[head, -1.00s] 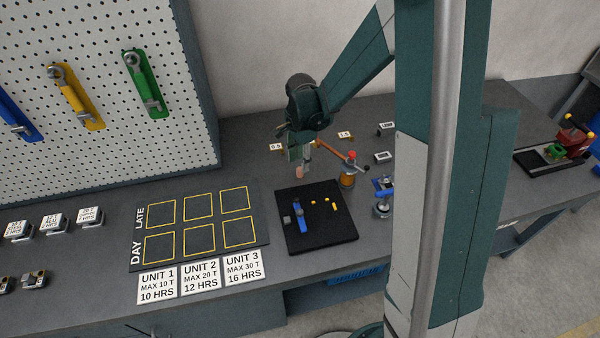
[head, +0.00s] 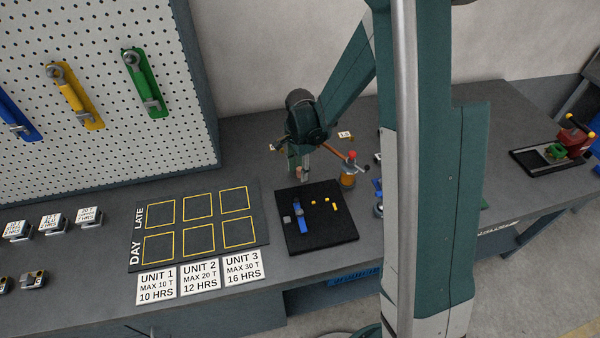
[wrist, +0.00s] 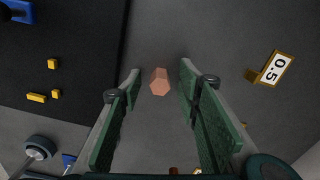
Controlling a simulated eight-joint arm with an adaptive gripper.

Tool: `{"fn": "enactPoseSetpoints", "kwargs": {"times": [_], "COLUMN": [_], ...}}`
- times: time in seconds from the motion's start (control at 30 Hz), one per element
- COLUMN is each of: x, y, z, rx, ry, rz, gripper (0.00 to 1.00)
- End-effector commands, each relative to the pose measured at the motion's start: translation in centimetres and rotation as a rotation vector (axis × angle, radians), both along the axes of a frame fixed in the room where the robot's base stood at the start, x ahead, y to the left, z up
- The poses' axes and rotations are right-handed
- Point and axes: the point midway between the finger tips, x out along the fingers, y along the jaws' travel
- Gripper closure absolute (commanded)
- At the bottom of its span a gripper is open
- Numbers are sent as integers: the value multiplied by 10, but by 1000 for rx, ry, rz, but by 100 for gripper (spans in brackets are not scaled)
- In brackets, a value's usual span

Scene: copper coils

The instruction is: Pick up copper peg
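The copper peg (wrist: 160,82) is a small copper-coloured piece seen end-on in the wrist view, between the tips of my two green fingers and apart from both. My gripper (wrist: 160,74) is open, with a clear gap on each side of the peg. In the head view my gripper (head: 305,160) points down at the back of the bench, behind the black mat. The peg (head: 299,173) shows there just below the fingers, partly covered by them. I cannot tell how far the fingertips are above the bench.
The black mat (head: 335,228) in front holds a blue tool (head: 300,219) and small yellow blocks (wrist: 38,98). A 0.5 label (wrist: 276,69) stands to the right in the wrist view. An orange bottle with a red cap (head: 348,178) and an orange rod (head: 330,150) are close by.

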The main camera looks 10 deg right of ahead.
Motion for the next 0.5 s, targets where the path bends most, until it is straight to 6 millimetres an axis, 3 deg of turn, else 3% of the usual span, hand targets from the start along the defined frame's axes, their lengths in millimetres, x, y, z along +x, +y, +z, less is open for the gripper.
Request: {"fn": "enactPoseSetpoints", "kwargs": {"times": [0.33, 0.5], "x": [0, 0], "y": [0, 0], "z": [0, 0], "rx": [0, 0], "ry": [0, 0], "rz": [0, 0], "gripper": [66, 88]}}
